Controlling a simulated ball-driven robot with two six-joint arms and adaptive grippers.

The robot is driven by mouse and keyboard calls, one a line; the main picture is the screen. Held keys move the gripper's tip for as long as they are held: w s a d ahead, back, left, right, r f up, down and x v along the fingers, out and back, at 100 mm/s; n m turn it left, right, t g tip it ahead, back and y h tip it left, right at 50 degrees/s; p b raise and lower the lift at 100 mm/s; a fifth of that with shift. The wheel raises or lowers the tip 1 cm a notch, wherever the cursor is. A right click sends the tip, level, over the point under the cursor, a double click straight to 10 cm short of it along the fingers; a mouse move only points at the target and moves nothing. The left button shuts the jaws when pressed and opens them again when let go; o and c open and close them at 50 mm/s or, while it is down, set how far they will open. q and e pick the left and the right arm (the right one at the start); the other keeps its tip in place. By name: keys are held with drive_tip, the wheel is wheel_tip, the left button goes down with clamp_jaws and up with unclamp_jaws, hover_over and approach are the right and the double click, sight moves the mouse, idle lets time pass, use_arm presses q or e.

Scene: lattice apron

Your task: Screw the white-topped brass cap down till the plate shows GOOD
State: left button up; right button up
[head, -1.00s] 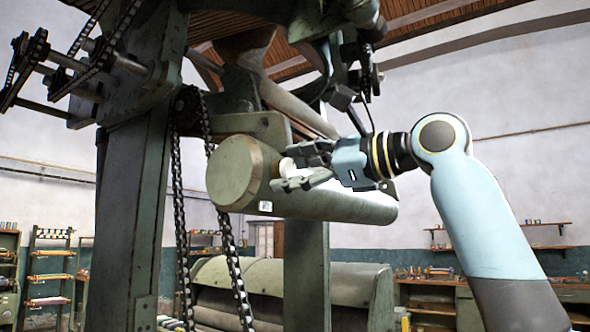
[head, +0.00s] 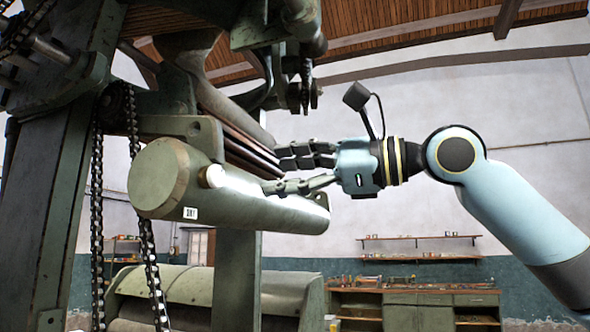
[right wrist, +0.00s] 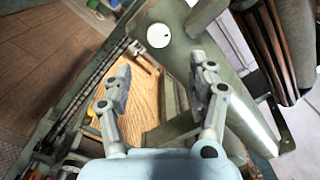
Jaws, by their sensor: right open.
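The white-topped brass cap (head: 212,176) sits on the side of a thick green cylinder (head: 250,203), close to its round left end. In the right wrist view its white top (right wrist: 159,36) shows face-on as a disc, beyond the fingertips. A small white plate (head: 190,212) with dark marks is on the cylinder below the cap; the marks are too small to read surely. My right gripper (head: 272,172) is open and empty, to the right of the cap and apart from it. Its spread fingers also show in the right wrist view (right wrist: 162,60). My left gripper is not in view.
Hanging chains (head: 147,235) and a green machine post (head: 45,200) stand to the left. Dark machine bars lie behind and above the cylinder. A workbench (head: 415,308) and shelves (head: 420,248) are far back.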

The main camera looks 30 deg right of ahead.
drive_tip(key=shift+s+d, duration=0.35)
drive_tip(key=shift+s, duration=0.3)
